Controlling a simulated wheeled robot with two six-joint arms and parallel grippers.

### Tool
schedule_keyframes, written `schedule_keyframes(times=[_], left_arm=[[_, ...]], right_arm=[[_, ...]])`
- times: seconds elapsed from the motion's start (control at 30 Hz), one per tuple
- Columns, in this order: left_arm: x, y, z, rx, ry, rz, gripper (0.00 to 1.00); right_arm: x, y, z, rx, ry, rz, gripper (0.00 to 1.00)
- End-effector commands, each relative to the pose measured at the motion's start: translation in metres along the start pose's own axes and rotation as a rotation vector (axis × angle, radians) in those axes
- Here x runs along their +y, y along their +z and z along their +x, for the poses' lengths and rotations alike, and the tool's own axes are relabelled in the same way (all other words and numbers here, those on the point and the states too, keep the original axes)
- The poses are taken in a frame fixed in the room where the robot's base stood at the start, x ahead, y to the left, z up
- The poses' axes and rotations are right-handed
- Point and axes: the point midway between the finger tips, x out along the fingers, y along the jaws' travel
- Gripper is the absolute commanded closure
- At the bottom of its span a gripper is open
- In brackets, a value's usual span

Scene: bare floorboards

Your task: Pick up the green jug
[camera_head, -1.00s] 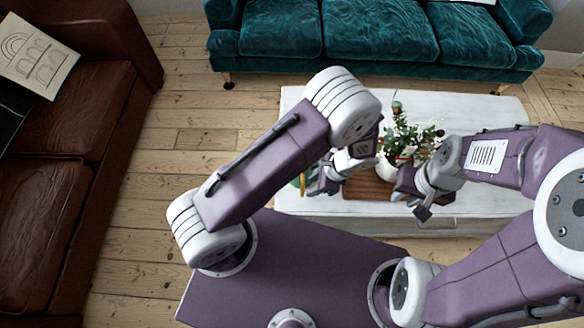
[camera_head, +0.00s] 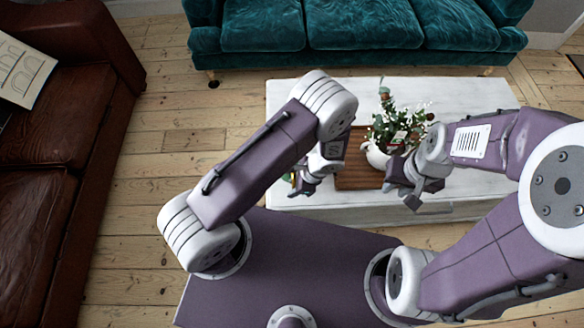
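A small patch of green (camera_head: 288,178), perhaps the green jug, shows at the left end of the white table (camera_head: 290,95). Most of it is hidden behind my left gripper. My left gripper (camera_head: 303,187) is at the table's near left part, beside or over the green patch. Its fingers are too small and overlapped to tell whether they hold anything. My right gripper (camera_head: 402,196) is at the table's near edge, right of the wooden tray, with its fingers apart and nothing seen between them.
A brown wooden tray (camera_head: 352,180) lies on the table between my grippers. A white pot (camera_head: 377,156) with a leafy plant (camera_head: 396,125) stands close to my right gripper. A teal sofa (camera_head: 365,25) is behind; a brown leather sofa (camera_head: 60,190) is at left. Floorboards between are clear.

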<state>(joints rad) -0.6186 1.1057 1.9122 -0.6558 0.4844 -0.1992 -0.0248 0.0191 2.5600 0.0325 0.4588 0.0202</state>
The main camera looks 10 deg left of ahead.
Motion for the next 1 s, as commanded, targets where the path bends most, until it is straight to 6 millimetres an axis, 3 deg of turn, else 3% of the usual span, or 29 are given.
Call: schedule_keyframes(times=[0.07,0.2,0.23,1.0], left_arm=[[-0.0001,0.0,-0.0007,0.0,0.0,0.0,0.62],[-0.0001,0.0,-0.0008,0.0,0.0,0.0,0.98],[-0.0001,0.0,-0.0009,0.0,0.0,0.0,1.0],[-0.0003,-0.0002,-0.0011,0.001,-0.001,0.0,1.0]], right_arm=[[0.0,0.0,-0.0004,0.0,0.0,0.0,0.74],[0.0,0.0,-0.0005,0.0,0.0,0.0,0.74],[0.0,0.0,-0.0005,0.0,0.0,0.0,0.74],[0.0,0.0,-0.0004,0.0,0.0,0.0,0.74]])
